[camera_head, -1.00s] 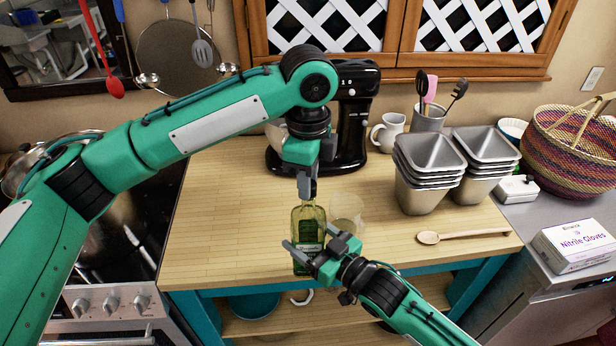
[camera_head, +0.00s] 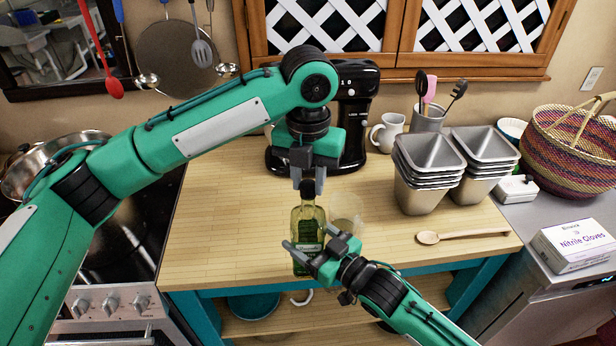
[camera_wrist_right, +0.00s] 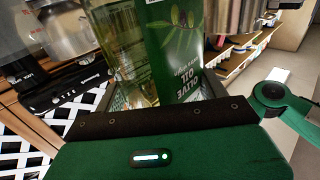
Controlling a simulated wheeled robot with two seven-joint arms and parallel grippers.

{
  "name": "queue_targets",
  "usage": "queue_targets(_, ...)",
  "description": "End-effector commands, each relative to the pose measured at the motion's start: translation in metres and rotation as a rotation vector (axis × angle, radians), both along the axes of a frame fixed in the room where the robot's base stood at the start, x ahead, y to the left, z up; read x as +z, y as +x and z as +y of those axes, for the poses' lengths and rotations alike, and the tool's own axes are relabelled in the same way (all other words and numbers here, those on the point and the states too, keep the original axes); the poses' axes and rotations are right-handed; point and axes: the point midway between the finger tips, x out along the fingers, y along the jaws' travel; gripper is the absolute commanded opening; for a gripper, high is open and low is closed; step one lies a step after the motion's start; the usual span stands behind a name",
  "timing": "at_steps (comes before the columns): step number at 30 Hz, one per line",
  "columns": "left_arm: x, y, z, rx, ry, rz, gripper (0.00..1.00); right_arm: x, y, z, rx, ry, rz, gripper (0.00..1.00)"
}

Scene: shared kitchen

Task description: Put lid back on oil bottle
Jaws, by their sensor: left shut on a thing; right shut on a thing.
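The olive oil bottle (camera_head: 309,218) stands upright near the front edge of the wooden table, with a green label and yellowish glass. Its label fills the middle of the right wrist view (camera_wrist_right: 178,45). My right gripper (camera_head: 312,256) is shut on the bottle's lower body from the front right. My left gripper (camera_head: 308,184) points down from above and is shut on the dark lid (camera_head: 307,187) at the bottle's mouth. The lid looks in line with the neck; whether it is seated cannot be told.
A clear glass (camera_head: 346,212) stands just right of the bottle. The wooden table (camera_head: 215,220) is clear on the left.

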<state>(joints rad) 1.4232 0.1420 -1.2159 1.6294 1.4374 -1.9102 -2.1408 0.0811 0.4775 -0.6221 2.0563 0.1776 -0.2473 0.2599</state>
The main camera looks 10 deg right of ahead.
Motion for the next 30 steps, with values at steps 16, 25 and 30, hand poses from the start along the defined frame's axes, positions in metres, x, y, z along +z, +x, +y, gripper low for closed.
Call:
queue_targets(16,0.0010,0.0024,0.0006,-0.630,0.001,-0.005,0.07,0.0012,-0.0015,0.0011,0.003,0.000,-0.006,0.09)
queue_targets(25,0.0010,0.0023,0.0004,-0.636,0.000,-0.005,0.07,0.0012,-0.0017,0.0013,0.004,-0.001,-0.006,0.09)
queue_targets(30,0.0006,0.0015,-0.0001,-0.637,-0.001,-0.003,0.50,0.0014,-0.0013,0.0010,0.003,0.000,-0.005,0.09)
